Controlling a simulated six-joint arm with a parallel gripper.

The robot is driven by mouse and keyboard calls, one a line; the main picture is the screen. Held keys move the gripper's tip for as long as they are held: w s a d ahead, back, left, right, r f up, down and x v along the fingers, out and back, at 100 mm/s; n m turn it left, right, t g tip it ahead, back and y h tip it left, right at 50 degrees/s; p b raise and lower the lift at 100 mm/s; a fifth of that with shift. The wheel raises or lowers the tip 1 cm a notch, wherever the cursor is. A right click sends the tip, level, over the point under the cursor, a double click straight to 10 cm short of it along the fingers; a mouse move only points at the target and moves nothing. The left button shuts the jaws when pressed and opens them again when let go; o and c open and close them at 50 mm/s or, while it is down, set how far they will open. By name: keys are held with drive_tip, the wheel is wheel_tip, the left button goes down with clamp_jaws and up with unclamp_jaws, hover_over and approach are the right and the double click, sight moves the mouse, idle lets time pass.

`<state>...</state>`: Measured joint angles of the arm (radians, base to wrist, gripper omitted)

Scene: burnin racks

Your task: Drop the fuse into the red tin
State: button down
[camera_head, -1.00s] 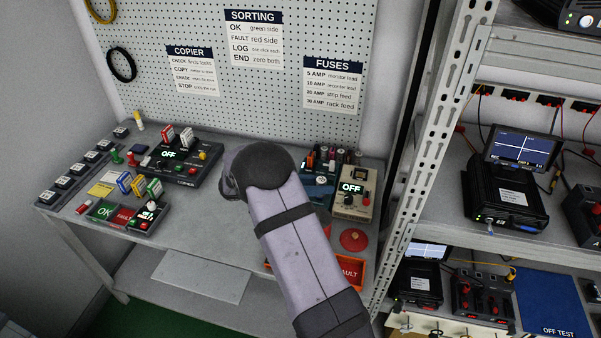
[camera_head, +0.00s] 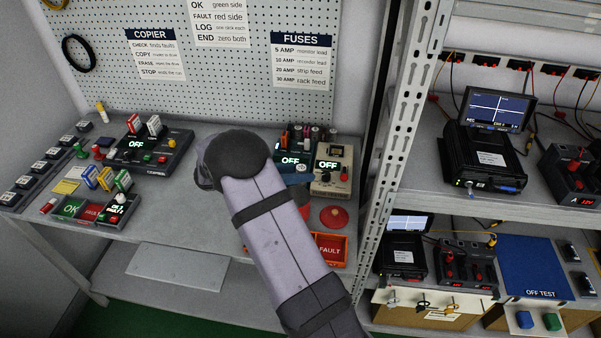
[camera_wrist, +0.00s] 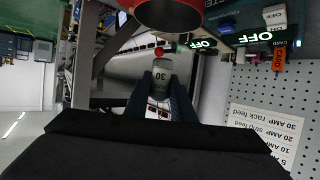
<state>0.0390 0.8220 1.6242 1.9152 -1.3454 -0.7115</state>
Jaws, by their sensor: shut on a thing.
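A fuse (camera_wrist: 160,78), a pale cylinder marked 30, is held between the two dark fingers of my gripper (camera_wrist: 161,88) in the wrist view. The red tin (camera_wrist: 168,14) shows at the top edge of that view, cut off by the frame, apart from the fuse. In the head view only a sliver of the red tin (camera_head: 305,210) seems to show beside my arm. A round red lid (camera_head: 333,217) lies flat on the bench to its right.
Two testers with OFF displays (camera_head: 293,160) (camera_head: 328,165) and a fuse row stand behind. An orange FAULT tray (camera_head: 330,249) is at the bench's front right. A metal rack post (camera_head: 395,150) rises on the right. The bench's front middle (camera_head: 180,222) is clear.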

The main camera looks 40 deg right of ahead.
drive_tip(key=shift+f+b, duration=0.5)
drive_tip(key=shift+f, duration=0.3)
drive_tip(key=c, duration=1.4)
unclamp_jaws()
drive_tip(key=shift+c, duration=0.2)
drive_tip(key=b+v, duration=0.2)
drive_tip(key=v, duration=0.5)
drive_tip(key=shift+a, duration=0.15)
drive_tip(key=shift+r, duration=0.15)
